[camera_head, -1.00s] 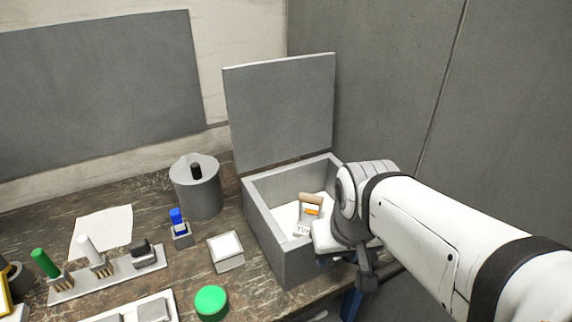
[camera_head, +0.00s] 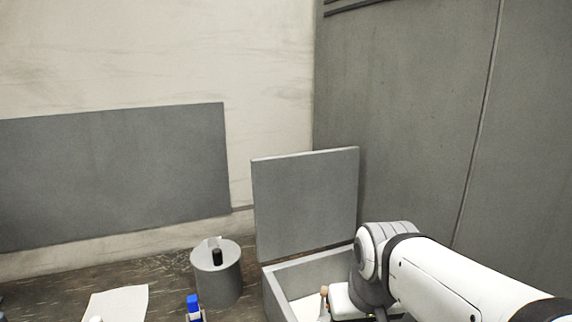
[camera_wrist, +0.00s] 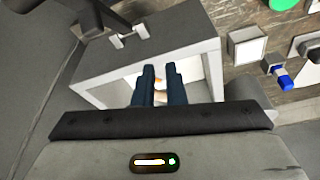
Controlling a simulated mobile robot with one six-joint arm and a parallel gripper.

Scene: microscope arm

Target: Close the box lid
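The grey box (camera_head: 277,298) stands on the bench with its flat grey lid (camera_head: 310,203) upright and hinged at the back edge. The box is cut off by the bottom of the head view. A small tan and orange object in the box shows through the gap.
A grey cylinder (camera_head: 217,279) stands left of the box. A white paper (camera_head: 118,304) and a blue-topped item (camera_head: 194,306) lie farther left. A small white-topped block (camera_wrist: 246,46) is beside the box. A grey wall panel (camera_head: 420,120) rises behind on the right.

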